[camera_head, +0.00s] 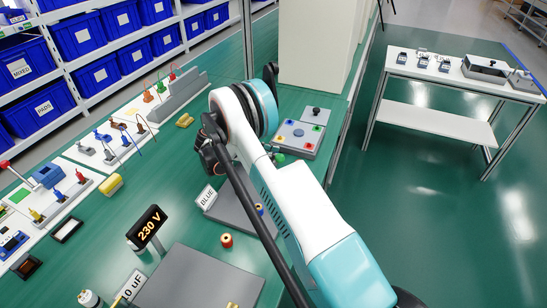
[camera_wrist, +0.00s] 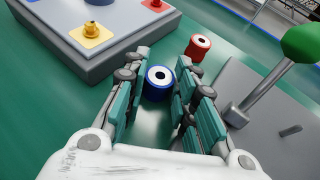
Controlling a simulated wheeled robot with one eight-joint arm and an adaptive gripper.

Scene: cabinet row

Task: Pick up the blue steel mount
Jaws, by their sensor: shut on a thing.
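The blue steel mount (camera_wrist: 158,90) is a short round piece with a blue rim, a pale top and a dark centre hole. It sits upright between the fingertips of my gripper (camera_wrist: 163,70) in the wrist view. My gripper is shut on it, with a teal-padded finger on each side. The green surface lies below; I cannot tell whether the mount touches it. In the head view my arm hides the gripper and this mount.
A similar red mount (camera_wrist: 198,46) stands just beyond the right finger. A grey box with coloured pads (camera_wrist: 88,42) is at left. A green-knobbed lever (camera_wrist: 300,44) rises from a grey plate at right. A tray with a BLUE sign (camera_head: 207,197) lies beside my arm.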

